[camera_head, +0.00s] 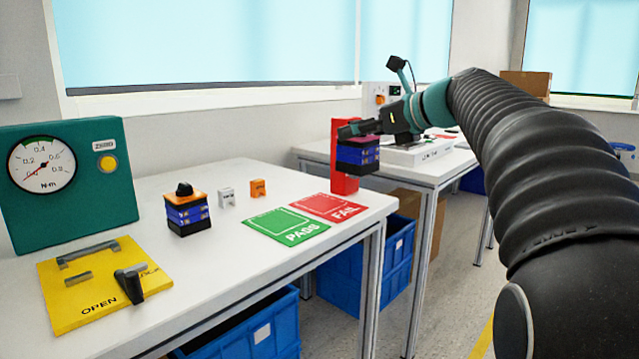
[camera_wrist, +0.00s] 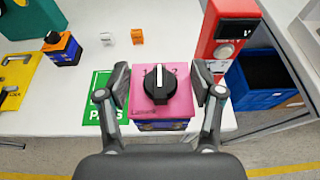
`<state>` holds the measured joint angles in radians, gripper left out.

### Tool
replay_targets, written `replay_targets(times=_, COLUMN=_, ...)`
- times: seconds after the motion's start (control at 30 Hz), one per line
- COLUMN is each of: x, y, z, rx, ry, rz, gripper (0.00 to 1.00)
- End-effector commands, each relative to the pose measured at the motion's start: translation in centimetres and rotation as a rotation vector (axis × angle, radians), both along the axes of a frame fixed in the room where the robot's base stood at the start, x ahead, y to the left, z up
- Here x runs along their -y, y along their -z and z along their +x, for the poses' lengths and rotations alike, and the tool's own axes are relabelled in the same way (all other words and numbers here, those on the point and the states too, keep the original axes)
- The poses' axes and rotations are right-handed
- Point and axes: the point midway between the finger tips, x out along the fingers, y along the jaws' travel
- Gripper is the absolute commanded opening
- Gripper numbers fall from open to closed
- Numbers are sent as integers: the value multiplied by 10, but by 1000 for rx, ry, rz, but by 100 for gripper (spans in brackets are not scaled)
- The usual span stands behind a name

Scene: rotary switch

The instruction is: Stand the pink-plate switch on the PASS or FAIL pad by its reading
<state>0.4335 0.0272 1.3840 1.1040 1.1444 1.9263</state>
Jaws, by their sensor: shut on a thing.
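The pink-plate switch (camera_head: 358,156) is held in the air by my gripper (camera_head: 364,130), near the right end of the table. In the wrist view, its pink plate (camera_wrist: 143,103) and black knob (camera_wrist: 160,88) show between the fingers of my gripper (camera_wrist: 161,92); the knob's white line points up. The green PASS pad (camera_head: 285,226) and red FAIL pad (camera_head: 329,206) lie on the table and look empty. In the wrist view, the switch hides the FAIL pad. The teal gauge box (camera_head: 105,200) has a dial (camera_head: 42,165); its needle points lower left, the exact value unclear.
An orange-plate switch (camera_head: 188,212) stands left of the pads, with small white (camera_head: 227,197) and orange (camera_head: 258,188) blocks nearby. A red post (camera_wrist: 222,40) stands close to the held switch. A yellow OPEN plate (camera_head: 70,298) with a lever lies in front of the gauge box.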

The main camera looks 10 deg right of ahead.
Motion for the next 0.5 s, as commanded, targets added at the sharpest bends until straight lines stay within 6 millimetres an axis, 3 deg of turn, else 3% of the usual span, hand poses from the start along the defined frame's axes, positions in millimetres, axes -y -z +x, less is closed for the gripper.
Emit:
replay_targets(times=0.2, x=-35, y=29, z=39, rx=-2, ry=-21, rz=1, gripper=16)
replay_targets(times=0.5, x=-57, y=55, z=79, rx=1, ry=-19, rz=1, gripper=16)
